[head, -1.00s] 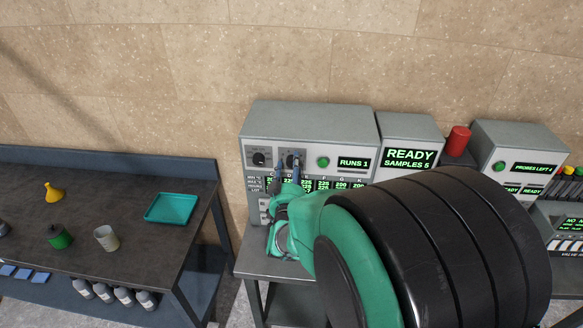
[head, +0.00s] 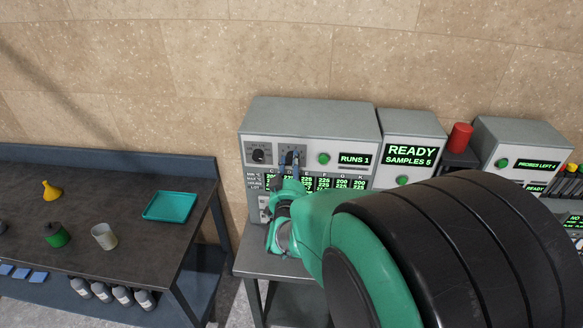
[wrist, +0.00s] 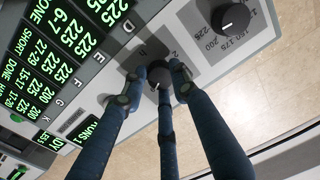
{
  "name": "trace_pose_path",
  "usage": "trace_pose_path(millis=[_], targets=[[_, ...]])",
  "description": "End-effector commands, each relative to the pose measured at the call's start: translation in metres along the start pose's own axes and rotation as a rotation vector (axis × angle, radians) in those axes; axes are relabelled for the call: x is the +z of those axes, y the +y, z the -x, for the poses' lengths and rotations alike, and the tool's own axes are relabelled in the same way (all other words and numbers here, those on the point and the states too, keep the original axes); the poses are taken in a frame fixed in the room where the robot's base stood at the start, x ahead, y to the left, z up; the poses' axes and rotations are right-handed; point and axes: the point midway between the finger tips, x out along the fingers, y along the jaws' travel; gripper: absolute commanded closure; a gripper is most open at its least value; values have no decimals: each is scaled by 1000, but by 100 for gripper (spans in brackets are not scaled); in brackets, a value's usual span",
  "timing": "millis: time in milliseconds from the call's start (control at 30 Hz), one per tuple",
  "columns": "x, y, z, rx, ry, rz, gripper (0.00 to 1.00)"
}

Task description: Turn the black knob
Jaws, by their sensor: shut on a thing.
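My gripper (head: 293,165) is at the front panel of the grey machine (head: 310,117) on the bench. In the wrist view, its blue fingers (wrist: 156,78) are shut around a black knob (wrist: 158,71) on a dark dial plate. The fingers cover much of this knob, so its pointer cannot be read. In the head view the held knob is mostly hidden by the fingers. A second black knob (head: 258,156) sits to its left, free; it also shows in the wrist view (wrist: 232,18) with a white pointer mark and numbers around it.
A green button (head: 323,159) and a "RUNS 1" display (head: 354,159) are right of the held knob. A "READY SAMPLES 5" box (head: 412,130) and a red cylinder (head: 459,137) stand farther right. A teal tray (head: 170,207) lies on the left table.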

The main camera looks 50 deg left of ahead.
Motion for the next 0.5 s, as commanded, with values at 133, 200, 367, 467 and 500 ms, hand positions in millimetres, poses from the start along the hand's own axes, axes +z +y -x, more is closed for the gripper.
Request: trace_pose_path(millis=[133, 200, 367, 467, 500], targets=[[6, -1, 0, 0, 4, -74, 98], [6, -1, 0, 0, 6, -115, 98], [8, -1, 1, 1, 10, -220, 98], [8, -1, 1, 1, 15, -288, 98], [8, -1, 1, 1, 16, -314, 98]])
